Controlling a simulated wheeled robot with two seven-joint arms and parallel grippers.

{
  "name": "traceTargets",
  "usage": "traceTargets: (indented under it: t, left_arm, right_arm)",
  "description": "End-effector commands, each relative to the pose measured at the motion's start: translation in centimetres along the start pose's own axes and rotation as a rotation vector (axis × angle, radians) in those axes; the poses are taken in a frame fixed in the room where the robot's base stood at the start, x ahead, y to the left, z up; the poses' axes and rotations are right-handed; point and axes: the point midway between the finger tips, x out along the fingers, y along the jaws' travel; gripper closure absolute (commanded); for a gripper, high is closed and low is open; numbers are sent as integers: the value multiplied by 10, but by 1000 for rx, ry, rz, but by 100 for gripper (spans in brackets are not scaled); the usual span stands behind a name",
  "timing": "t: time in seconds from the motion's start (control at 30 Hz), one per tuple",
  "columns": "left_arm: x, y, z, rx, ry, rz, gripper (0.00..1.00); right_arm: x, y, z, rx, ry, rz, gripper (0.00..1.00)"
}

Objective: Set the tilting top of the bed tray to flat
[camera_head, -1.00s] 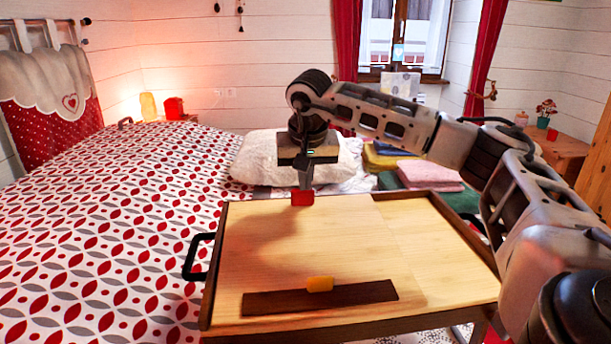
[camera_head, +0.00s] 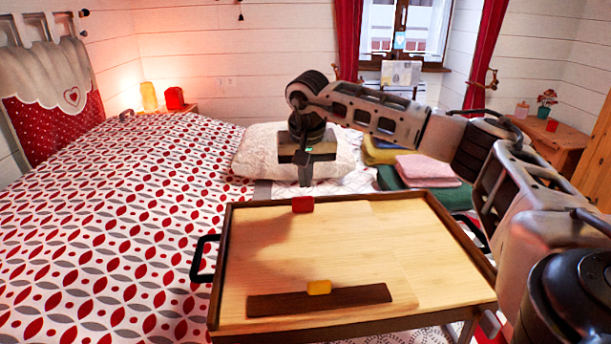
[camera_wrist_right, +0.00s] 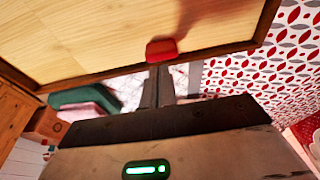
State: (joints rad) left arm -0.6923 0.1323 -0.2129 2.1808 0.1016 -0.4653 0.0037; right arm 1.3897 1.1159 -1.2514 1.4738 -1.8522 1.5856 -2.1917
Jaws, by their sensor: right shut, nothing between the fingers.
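The bed tray (camera_head: 222,290) stands on the bed with its wooden tilting top (camera_head: 320,245) lying about level with the fixed panel (camera_head: 430,235) on its right; a slight remaining tilt is hard to tell. A red tab (camera_head: 303,204) sits at the middle of the top's far edge, and also shows in the right wrist view (camera_wrist_right: 161,50). A dark ledge (camera_head: 350,298) with a yellow tab (camera_head: 319,287) lies along the near side. My right gripper (camera_head: 305,183) is shut and empty, pointing down just beyond the red tab; contact is unclear. My left gripper is out of view.
A white pillow (camera_head: 255,155) lies behind the tray, with folded towels (camera_head: 425,168) at its right. A black handle (camera_head: 203,260) sticks out on the tray's left. The patterned bed (camera_head: 110,220) is clear on the left.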

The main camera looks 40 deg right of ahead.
Motion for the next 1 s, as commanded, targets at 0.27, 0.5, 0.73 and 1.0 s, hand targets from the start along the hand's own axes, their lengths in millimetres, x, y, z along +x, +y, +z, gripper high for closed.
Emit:
traceTargets:
  t: [0.27,0.5,0.73,1.0]
  left_arm:
    - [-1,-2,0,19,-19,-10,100]
    - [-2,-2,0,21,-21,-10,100]
    - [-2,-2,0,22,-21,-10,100]
    - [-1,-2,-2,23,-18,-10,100]
  right_arm:
    - [-68,-1,-2,0,6,-5,100]
    - [-104,0,0,1,5,-4,100]
    - [-111,0,0,2,3,-2,100]
    - [-111,0,0,2,3,-2,100]
